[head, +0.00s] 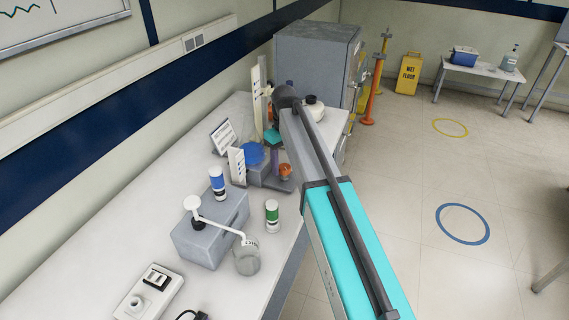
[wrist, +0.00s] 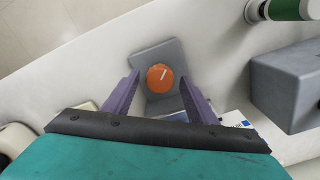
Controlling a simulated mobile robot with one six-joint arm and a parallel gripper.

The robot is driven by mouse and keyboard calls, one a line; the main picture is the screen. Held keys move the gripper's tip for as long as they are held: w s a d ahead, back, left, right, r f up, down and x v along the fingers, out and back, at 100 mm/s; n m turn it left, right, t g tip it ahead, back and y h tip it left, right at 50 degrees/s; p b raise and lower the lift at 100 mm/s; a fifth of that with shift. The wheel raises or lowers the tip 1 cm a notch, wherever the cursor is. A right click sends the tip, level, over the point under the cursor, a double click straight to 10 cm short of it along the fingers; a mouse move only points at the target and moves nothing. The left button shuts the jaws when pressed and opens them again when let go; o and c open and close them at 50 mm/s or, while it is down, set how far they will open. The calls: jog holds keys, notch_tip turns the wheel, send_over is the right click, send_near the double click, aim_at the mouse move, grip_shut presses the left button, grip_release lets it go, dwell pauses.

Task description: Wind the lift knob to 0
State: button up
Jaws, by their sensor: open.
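The orange round knob (wrist: 160,77) sits on a grey sloped block (wrist: 154,55) in the wrist view. A short white mark on it points up and slightly right. My gripper (wrist: 159,84) is open, its two purple fingers on the left and right of the knob, with gaps visible on both sides. Contact and height above the knob cannot be told. In the head view the knob (head: 285,169) is small, at the bench's right edge, below a purple part of my gripper. A grey unit with a blue top (head: 253,153) stands next to it. Any numbers are unreadable.
A white marked upright (head: 257,100) and small cards (head: 222,136) stand near the knob. A green-labelled bottle (head: 272,215) and a grey block (head: 210,230) with a pump arm stand nearer on the white bench (head: 90,225). A grey cabinet (head: 315,65) stands behind.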

aim_at(284, 166)
jog(key=shift+r, duration=0.1)
notch_tip(284, 166, up, 14)
jog(key=b, duration=0.3)
jog(key=shift+f, duration=0.2)
dwell(0.4)
